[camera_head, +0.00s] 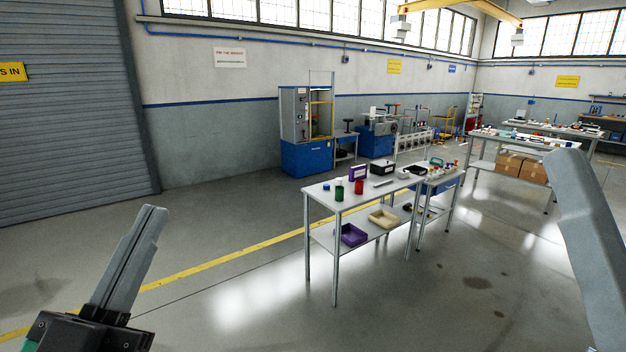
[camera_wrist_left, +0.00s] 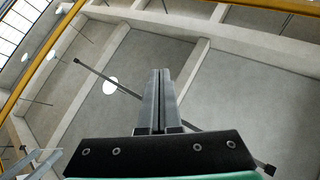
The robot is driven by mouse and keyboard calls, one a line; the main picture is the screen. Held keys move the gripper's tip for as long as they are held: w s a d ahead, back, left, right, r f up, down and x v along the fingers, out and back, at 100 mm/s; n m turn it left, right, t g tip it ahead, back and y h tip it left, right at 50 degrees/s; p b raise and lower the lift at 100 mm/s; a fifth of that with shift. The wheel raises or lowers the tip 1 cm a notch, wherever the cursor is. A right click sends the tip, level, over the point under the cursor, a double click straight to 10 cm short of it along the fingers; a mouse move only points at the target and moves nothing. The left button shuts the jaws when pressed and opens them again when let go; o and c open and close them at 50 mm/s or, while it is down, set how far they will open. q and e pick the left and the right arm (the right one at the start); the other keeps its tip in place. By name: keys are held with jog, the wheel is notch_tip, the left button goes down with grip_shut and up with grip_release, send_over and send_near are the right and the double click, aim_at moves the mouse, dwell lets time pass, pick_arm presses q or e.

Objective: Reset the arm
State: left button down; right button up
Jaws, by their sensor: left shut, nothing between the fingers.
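My left gripper (camera_head: 151,212) rises from the lower left of the head view, pointing up, with its two fingers together and nothing between them. In the left wrist view its fingers (camera_wrist_left: 159,72) are pressed side by side, pointing at the ceiling. In the head view a grey link of my right arm (camera_head: 590,240) runs down the right edge. My right gripper is not in view.
A table (camera_head: 318,203) with small items on top and a purple bin (camera_head: 352,236) and a cream bin (camera_head: 384,219) on its lower shelf stands ahead. A blue and grey machine (camera_head: 306,155) is by the wall. Floor between my left gripper and the table is clear.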

pick_arm(q)
jog(key=s+r+n+t+y, duration=0.3)
jog(key=s+r+n, duration=0.2)
jog(key=s+r, duration=0.4)
notch_tip(320, 180, up, 38)
jog(key=p, duration=3.8)
jog(key=shift+a, duration=0.4)
